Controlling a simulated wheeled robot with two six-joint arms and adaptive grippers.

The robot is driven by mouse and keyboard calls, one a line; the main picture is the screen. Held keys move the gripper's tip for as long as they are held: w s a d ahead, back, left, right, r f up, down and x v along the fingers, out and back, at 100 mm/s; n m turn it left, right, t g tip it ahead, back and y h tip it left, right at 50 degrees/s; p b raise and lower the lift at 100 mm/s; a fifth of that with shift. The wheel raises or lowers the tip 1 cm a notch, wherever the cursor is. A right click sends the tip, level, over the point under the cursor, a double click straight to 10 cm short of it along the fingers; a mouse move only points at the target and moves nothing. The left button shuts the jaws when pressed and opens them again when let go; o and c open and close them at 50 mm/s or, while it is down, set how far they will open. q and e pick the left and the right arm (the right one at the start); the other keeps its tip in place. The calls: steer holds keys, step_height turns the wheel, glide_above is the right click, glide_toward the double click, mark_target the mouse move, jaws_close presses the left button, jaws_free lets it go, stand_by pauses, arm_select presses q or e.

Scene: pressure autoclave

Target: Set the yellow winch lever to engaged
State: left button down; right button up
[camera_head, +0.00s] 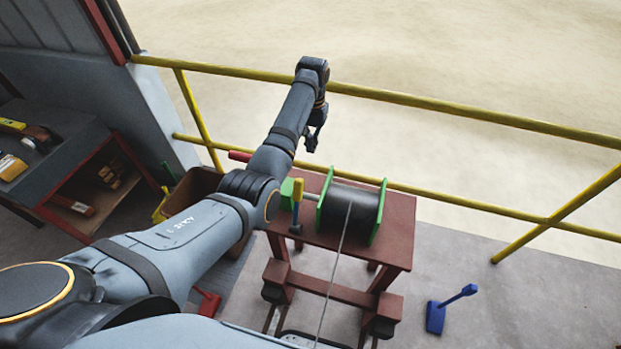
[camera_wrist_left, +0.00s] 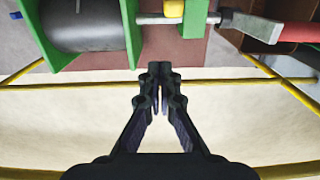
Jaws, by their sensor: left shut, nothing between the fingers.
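The winch has a black drum (camera_head: 351,207) between green flanges and stands on a red-brown bench (camera_head: 397,240). The yellow winch lever (camera_head: 298,188) stands beside the left flange, near a green block (camera_head: 287,193); a blue part shows below it. In the left wrist view, a yellow piece (camera_wrist_left: 174,8), seemingly this lever, is at the top edge, mostly cut off. My left gripper (camera_head: 312,145) is above and beyond the bench's far side, apart from the lever. In the left wrist view its fingertips (camera_wrist_left: 160,72) are together and empty. My right gripper is out of view.
A red crank handle (camera_wrist_left: 295,32) sticks out beside the winch. A yellow railing (camera_head: 440,109) runs behind the bench. A cable (camera_head: 338,255) runs from the drum toward me. A blue pedal-like object (camera_head: 436,318) stands on the floor at right. Shelves (camera_head: 60,155) stand at left.

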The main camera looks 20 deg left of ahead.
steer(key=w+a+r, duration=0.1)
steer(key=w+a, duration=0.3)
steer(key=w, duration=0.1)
arm_select(q)
step_height(320, 180, down, 12)
steer(key=w+a+r+p, duration=0.1)
steer(key=a, duration=0.1)
steer(key=s+p, duration=0.2)
steer(key=s+r+p, duration=0.1)
steer(key=p, duration=0.1)
steer(key=shift+s+d+r, duration=0.1)
steer(key=shift+s+d, duration=0.05)
steer(key=shift+s, duration=0.2)
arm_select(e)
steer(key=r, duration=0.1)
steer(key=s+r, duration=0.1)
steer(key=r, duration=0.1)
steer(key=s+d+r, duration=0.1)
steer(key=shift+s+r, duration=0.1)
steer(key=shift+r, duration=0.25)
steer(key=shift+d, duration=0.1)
